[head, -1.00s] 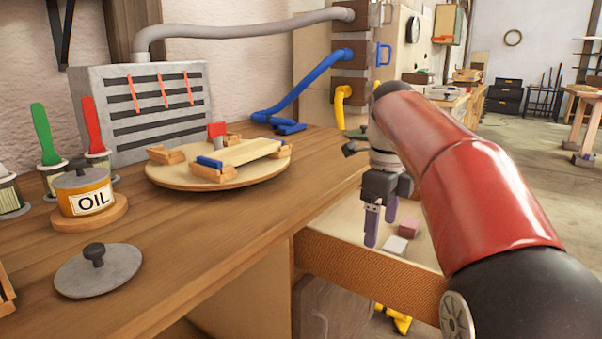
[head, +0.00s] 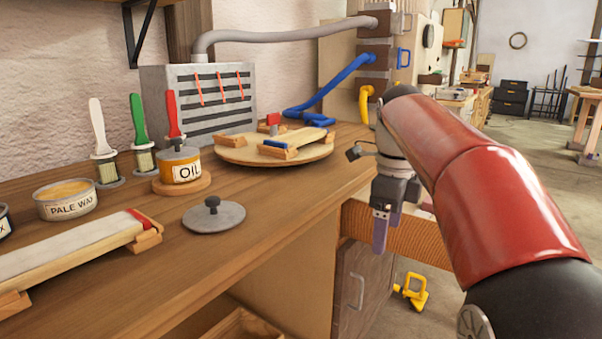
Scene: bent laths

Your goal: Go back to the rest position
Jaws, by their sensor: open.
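My gripper (head: 381,232) hangs fingers-down at the end of my red arm, to the right of the workbench's front edge. It is empty, and its purple fingers point to the floor; from this angle one finger largely covers the other. It touches nothing that I can see. On the workbench (head: 285,215), a round wooden turntable (head: 232,155) bears a pale lath (head: 292,137) resting on wooden blocks. A second, greyish lath (head: 65,248) lies on wooden blocks at the near left.
An oil tin (head: 183,172), a grey lid (head: 214,217), a pale wax tin (head: 66,200) and several upright brushes stand on the bench. A grey slotted box (head: 200,100) is behind. Open floor (head: 525,150) is at the right.

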